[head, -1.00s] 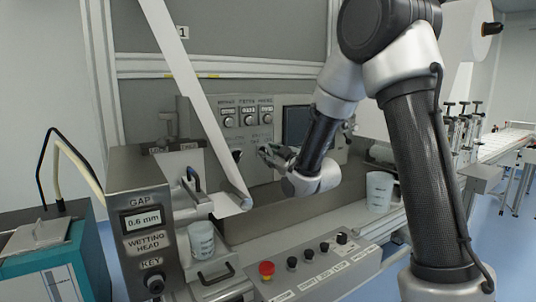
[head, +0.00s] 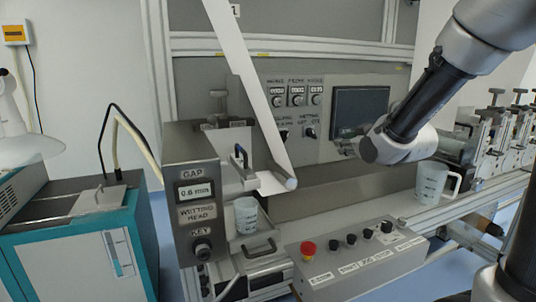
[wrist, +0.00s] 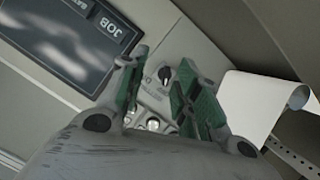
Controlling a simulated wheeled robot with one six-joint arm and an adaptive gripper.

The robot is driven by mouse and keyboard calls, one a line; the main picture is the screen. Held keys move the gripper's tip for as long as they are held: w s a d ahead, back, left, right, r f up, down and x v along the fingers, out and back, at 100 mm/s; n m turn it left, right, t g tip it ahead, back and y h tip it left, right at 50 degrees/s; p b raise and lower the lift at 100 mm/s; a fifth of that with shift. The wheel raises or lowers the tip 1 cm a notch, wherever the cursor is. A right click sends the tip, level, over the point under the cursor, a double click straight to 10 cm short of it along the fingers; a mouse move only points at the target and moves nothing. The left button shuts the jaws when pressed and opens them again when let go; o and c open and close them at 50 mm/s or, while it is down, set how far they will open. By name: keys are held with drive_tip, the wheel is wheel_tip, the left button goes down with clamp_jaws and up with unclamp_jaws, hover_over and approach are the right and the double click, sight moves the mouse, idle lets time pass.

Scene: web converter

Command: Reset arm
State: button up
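My gripper (wrist: 158,95) is open in the wrist view, its two green-padded fingers apart with nothing between them. Beyond the fingers is the grey control panel with a black knob (wrist: 164,73). A dark screen (wrist: 65,40) marked JOB fills the upper left there. In the head view my gripper (head: 347,143) is small and partly hidden behind my wrist, in front of the panel (head: 300,118) just below the dark screen (head: 360,108). My arm reaches in from the upper right.
A white web strip (head: 258,85) runs down to a roller. A white measuring cup (head: 246,215) stands near the gap unit (head: 196,193); a jug (head: 432,182) stands at the right. A button box (head: 355,255) with a red stop button (head: 308,247) is in front.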

drive_tip(key=s+d+m+g+h, duration=0.1)
drive_tip(key=s+d+m+g, duration=0.1)
drive_tip(key=s, duration=0.8)
drive_tip(key=s+d+f+m+g+h, duration=0.1)
drive_tip(key=s+d+m+g, duration=0.1)
drive_tip(key=s, duration=0.9)
drive_tip(key=s+d+f+m+g, duration=0.1)
drive_tip(key=s+d+m+g, duration=0.2)
drive_tip(key=s+g, duration=0.3)
drive_tip(key=s, duration=0.5)
drive_tip(key=shift+s+d+h, duration=0.15)
drive_tip(key=shift+d+h, duration=0.15)
drive_tip(key=shift+h, duration=0.1)
